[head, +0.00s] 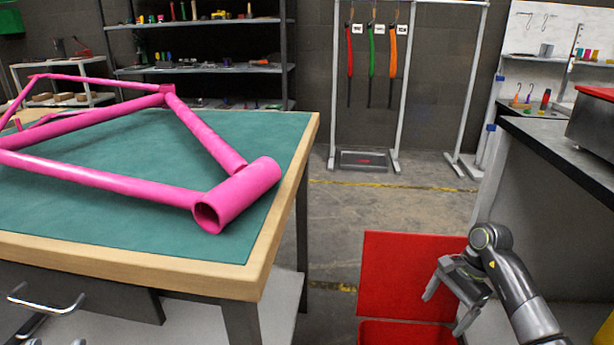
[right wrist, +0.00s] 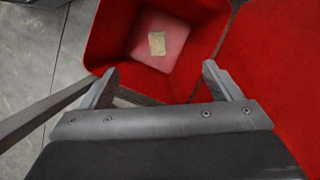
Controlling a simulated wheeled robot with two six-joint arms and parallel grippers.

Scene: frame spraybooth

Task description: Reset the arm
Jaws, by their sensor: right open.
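My right gripper (head: 447,308) is open and hangs over a red bin (head: 405,333) low on the right side of the head view. In the right wrist view my right gripper (right wrist: 157,80) has its fingers spread with nothing between them. The red bin (right wrist: 113,45) lies beneath, with a small tan piece (right wrist: 157,43) on its floor.
A pink bicycle frame (head: 105,178) lies on the green-topped workbench (head: 225,247) at left. A bench with a black top (head: 560,145) stands close to my right arm. A rack of coloured hanging straps (head: 372,55) stands behind. The floor (head: 400,210) between is clear.

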